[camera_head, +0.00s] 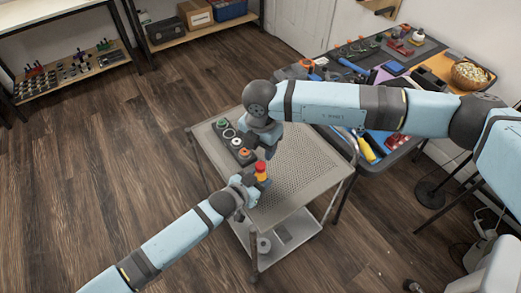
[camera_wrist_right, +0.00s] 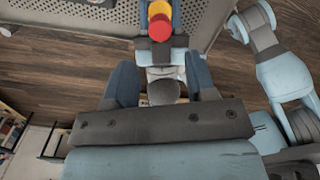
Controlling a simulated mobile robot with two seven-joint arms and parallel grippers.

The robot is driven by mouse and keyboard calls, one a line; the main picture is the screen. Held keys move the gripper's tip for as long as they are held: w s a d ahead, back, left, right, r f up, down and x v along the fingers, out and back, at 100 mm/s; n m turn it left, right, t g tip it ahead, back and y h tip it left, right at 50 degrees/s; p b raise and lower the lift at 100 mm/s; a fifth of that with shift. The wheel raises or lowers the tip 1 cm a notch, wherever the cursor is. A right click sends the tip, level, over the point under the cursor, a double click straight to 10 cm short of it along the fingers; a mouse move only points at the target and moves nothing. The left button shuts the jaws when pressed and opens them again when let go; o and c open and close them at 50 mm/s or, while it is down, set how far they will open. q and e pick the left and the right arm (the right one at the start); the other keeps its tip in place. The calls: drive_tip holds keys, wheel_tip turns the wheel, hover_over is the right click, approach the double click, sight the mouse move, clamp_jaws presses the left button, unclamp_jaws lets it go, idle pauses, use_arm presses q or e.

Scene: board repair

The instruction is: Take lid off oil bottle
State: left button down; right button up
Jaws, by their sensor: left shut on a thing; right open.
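The oil bottle is small, with a yellow body (camera_head: 261,176) and a red lid (camera_head: 261,167), and stands upright over the cart's front part. Both also show at the top of the right wrist view, the red lid (camera_wrist_right: 160,28) in front of the yellow body (camera_wrist_right: 159,8). My left gripper (camera_head: 257,183) is shut on the bottle's body from the left, below the lid. My right gripper (camera_head: 261,153) is open and empty, above the bottle and apart from it. In the right wrist view the lid is beyond its open fingers (camera_wrist_right: 161,80). The bottle's base is hidden.
The metal cart (camera_head: 305,170) has a perforated top with a free right half. A dark tray (camera_head: 233,142) with round parts lies at its back left. A cluttered workbench (camera_head: 400,70) stands behind, partly under my right arm. Below is a lower shelf (camera_head: 285,235).

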sight(261, 165)
wheel_tip(261, 165, down, 8)
drive_tip(key=shift+r, duration=0.2)
drive_tip(key=shift+c, duration=0.5)
drive_tip(key=c, duration=0.8)
drive_tip(key=shift+n, duration=1.6)
drive_tip(key=shift+c, duration=0.2)
drive_tip(key=o, duration=1)
drive_tip(key=shift+r, duration=0.1)
